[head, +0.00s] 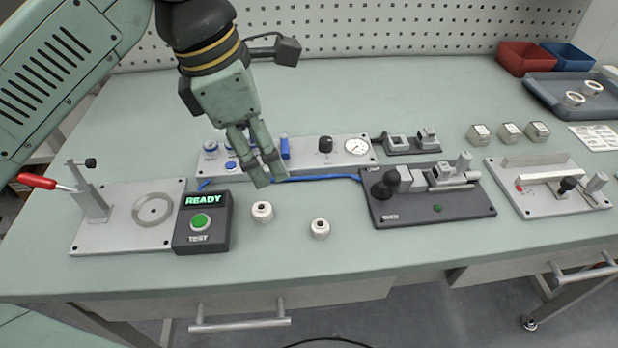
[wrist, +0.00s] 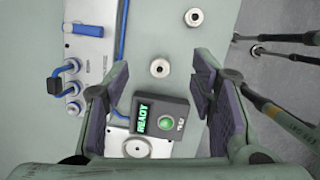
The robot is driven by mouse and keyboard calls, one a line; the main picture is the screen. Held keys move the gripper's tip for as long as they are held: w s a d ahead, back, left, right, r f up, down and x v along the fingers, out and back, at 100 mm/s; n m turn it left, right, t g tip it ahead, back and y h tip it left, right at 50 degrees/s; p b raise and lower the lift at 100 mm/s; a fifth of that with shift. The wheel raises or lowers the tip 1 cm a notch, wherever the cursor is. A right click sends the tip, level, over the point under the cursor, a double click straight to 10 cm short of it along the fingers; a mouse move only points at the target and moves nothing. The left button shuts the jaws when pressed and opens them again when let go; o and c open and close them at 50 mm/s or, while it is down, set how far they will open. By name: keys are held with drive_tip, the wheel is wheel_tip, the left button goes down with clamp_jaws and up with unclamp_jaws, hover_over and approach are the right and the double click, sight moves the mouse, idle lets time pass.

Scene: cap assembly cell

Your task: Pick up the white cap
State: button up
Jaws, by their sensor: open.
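Two small white ring-shaped caps with a round opening on top stand on the bench. The left white cap (head: 262,212) is beside the test box; it also shows in the wrist view (wrist: 160,68), in the gap between the fingertips. The other white cap (head: 320,228) stands to its right and shows at the top of the wrist view (wrist: 195,16). My gripper (head: 268,174) is open and empty, pointing down above the bench. In the wrist view its two fingers (wrist: 163,75) stand wide apart. Neither cap is touched.
A black test box (head: 203,222) reading READY, with a green button, stands left of the caps. A grey panel with blue knobs (head: 340,152) and a blue hose is behind. A dark clamp fixture (head: 430,212) is to the right. The bench front is clear.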

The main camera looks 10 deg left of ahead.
sight(261, 206)
drive_tip(key=shift+n+g+y, duration=0.3)
drive_tip(key=shift+g+y, duration=0.2)
drive_tip(key=shift+y, duration=0.1)
drive_tip(key=f+p, duration=0.1)
drive_tip(key=f, duration=0.3)
drive_tip(key=a+f, duration=0.1)
drive_tip(key=f, duration=0.2)
drive_tip(key=f+p, duration=0.1)
drive_tip(key=f, duration=0.3)
drive_tip(key=shift+s+a+f+p, duration=0.1)
drive_tip(key=shift+a+f+p, duration=0.2)
drive_tip(key=shift+c, duration=0.5)
drive_tip(key=c, duration=0.6)
drive_tip(key=shift+c, duration=0.2)
